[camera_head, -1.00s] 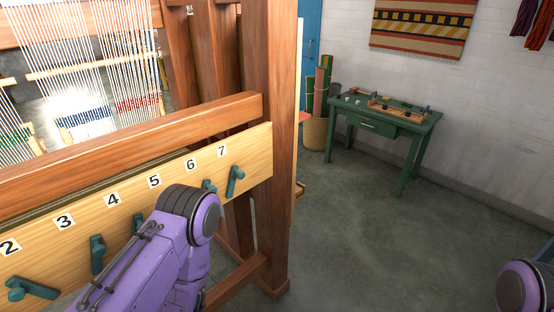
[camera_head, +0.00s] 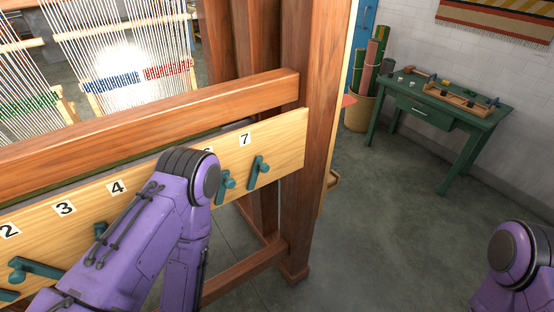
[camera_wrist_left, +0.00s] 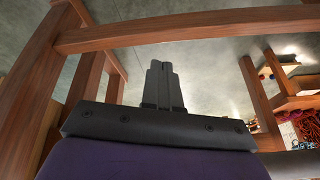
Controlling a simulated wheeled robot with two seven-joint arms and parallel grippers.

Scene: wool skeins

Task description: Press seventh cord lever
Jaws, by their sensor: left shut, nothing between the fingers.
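The seventh cord lever (camera_head: 259,172) is a green handle under the number 7 (camera_head: 245,139) at the right end of the pale wooden board (camera_head: 290,140). It stands tilted, its top leaning right. My left arm crosses in front of the board left of it, hiding the number 5 and part of the 6. My left gripper (camera_wrist_left: 162,66) shows in the left wrist view, shut and empty, with loom beams and floor beyond it. Its fingers are hidden in the head view. No lever can be made out in the left wrist view. My right gripper is out of view.
The sixth lever (camera_head: 225,184) is close left of the seventh. A lever (camera_head: 38,268) farther left lies nearly flat. A thick loom post (camera_head: 310,60) stands right of the board. A green table (camera_head: 425,112) with tools stands at the back right; the floor between is clear.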

